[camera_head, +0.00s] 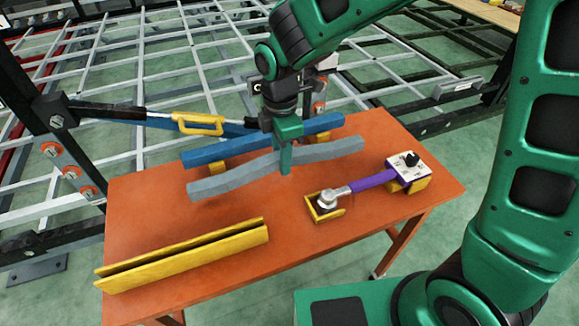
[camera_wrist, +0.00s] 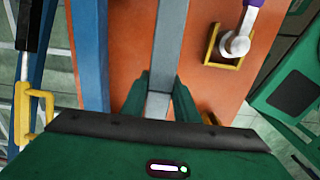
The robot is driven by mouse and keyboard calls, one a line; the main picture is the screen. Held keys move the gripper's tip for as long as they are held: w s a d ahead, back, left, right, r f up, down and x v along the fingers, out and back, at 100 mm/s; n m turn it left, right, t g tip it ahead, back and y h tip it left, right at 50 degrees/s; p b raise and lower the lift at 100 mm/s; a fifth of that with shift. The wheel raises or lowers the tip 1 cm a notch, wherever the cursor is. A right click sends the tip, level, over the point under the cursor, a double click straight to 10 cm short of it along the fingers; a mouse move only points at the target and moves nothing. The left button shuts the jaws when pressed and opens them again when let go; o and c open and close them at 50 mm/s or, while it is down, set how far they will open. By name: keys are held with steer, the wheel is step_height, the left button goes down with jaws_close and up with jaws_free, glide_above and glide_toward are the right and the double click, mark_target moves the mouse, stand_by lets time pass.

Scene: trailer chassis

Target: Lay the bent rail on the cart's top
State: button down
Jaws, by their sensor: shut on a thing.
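The bent rail (camera_head: 240,173) is a long grey bar with a kink in it, lying across the picture over the cart's orange top (camera_head: 290,225). My gripper (camera_head: 286,163) points down and is shut on the bent rail near its middle. In the wrist view, the bent rail (camera_wrist: 169,40) runs between the two green fingers of my gripper (camera_wrist: 160,98). The rail appears to be above the cart's top, but its exact height is hard to tell. A straight blue rail (camera_head: 207,151) lies just behind it, roughly parallel, and also shows in the wrist view (camera_wrist: 90,50).
A yellow channel (camera_head: 185,256) lies at the cart's front left. A purple-handled tool (camera_head: 372,182) rests on yellow holders at the right. Orange surface is bare between channel and bent rail. The trailer frame (camera_head: 150,60) and a yellow-handled bar (camera_head: 200,124) stand behind.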

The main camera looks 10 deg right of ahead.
steer(key=shift+f, duration=2)
steer(key=c, duration=1.4)
jaws_free()
steer(key=shift+d+f, duration=0.1)
step_height(320, 180, up, 12)
steer(key=shift+r, duration=0.1)
